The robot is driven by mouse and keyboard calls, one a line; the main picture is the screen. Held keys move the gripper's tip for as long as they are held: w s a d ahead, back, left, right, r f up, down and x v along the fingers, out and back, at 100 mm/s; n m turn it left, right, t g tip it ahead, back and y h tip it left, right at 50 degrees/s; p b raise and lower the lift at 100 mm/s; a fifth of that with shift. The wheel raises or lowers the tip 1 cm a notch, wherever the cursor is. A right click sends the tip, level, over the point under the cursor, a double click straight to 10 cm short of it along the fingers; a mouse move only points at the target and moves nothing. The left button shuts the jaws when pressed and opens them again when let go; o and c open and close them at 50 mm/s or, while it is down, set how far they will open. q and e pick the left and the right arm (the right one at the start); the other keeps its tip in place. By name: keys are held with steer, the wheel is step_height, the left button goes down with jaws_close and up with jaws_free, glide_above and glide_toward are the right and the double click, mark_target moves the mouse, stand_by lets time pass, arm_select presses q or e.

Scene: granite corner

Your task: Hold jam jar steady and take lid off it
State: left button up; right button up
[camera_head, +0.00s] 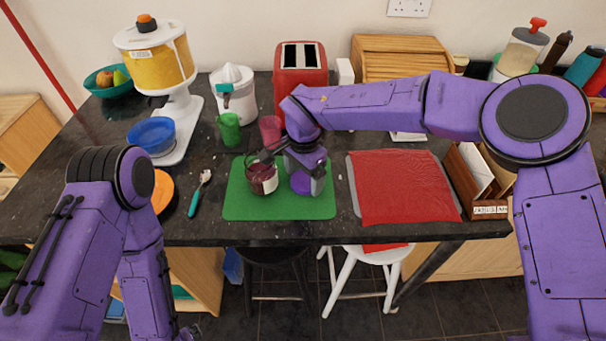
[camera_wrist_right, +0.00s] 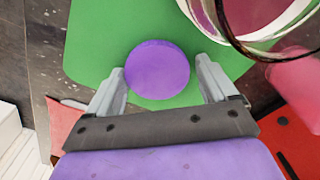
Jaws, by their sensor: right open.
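The jam jar (camera_head: 262,180), clear glass with dark red contents, stands upright on the green mat (camera_head: 240,207). Its open rim (camera_wrist_right: 225,30) shows at the top right of the right wrist view. The round purple lid (camera_head: 301,184) is beside the jar, to its right, apart from it; it appears to lie flat on the mat. My right gripper (camera_head: 302,172) is above the lid. In the right wrist view its open fingers (camera_wrist_right: 163,88) stand on either side of the lid (camera_wrist_right: 157,69), with gaps. My left arm hangs low at the left; its gripper's jaws are not clearly visible.
Green (camera_head: 229,129) and pink (camera_head: 270,131) cups stand behind the mat. A red cloth (camera_head: 400,187) lies to the right and a teal-handled utensil (camera_head: 198,195) to the left. A blue bowl (camera_head: 151,136), juicer (camera_head: 233,95) and red toaster (camera_head: 301,68) stand farther back.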

mark_target(305, 180)
steer(key=shift+s+d+f, duration=0.1)
steer(key=shift+s+f, duration=0.35)
steer(key=shift+f, duration=0.35)
step_height(305, 180, up, 14)
steer(key=shift+w+f+b, duration=0.15)
steer(key=shift+w+b, duration=0.15)
steer(key=shift+b, duration=0.15)
